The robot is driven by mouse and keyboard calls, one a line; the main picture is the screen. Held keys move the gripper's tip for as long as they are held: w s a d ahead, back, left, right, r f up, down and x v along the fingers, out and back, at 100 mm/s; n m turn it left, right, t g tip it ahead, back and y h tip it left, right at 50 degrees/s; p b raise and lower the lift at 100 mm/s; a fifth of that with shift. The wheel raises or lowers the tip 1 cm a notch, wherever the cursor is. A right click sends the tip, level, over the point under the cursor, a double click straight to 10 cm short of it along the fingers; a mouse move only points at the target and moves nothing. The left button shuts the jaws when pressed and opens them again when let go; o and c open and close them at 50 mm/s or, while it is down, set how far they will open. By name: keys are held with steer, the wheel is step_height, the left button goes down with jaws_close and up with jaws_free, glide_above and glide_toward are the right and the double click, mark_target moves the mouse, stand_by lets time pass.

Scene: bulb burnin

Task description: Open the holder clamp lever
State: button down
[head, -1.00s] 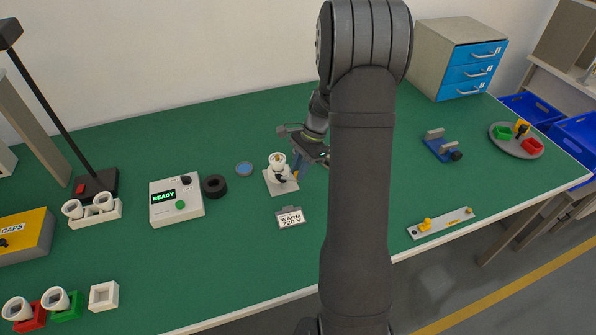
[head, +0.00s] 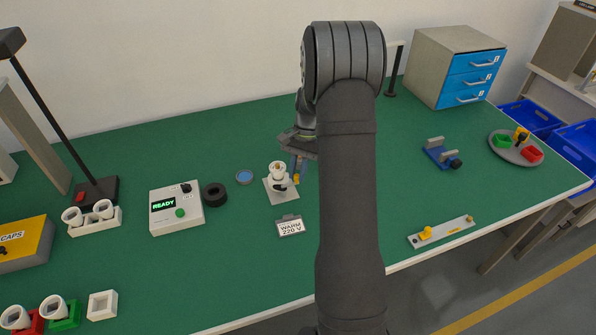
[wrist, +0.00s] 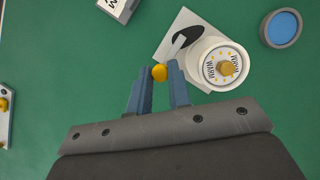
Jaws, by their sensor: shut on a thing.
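The holder (head: 278,174) is a white round socket on a pale square plate with a dark clamp hub, left of my gripper in the head view. In the wrist view the holder (wrist: 204,58) shows from above, with a gold-coloured centre and lettering on its face. The clamp lever (wrist: 180,41) runs from the black hub to a yellow knob (wrist: 159,72). My gripper (wrist: 160,75) is shut on that knob, a blue finger on each side. In the head view my gripper (head: 298,178) is beside the holder, and the lever is hard to make out.
A label reading WARM 220 V (head: 290,227) lies in front of the holder. A black ring (head: 215,194), a blue disc (head: 244,177) and a tester reading READY (head: 176,208) are to the left. A blue fixture (head: 440,152) is to the right, with bare green table between.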

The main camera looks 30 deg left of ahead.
stand_by(0.3)
steer(key=c, duration=1.3)
jaws_free()
steer(key=shift+c, duration=0.2)
steer(key=shift+r, duration=0.1)
steer(key=v, duration=1.7)
steer(key=shift+r, duration=0.2)
steer(key=shift+f, duration=0.1)
steer(key=x, duration=1.7)
steer(key=shift+f, duration=0.2)
steer(key=shift+r, duration=0.15)
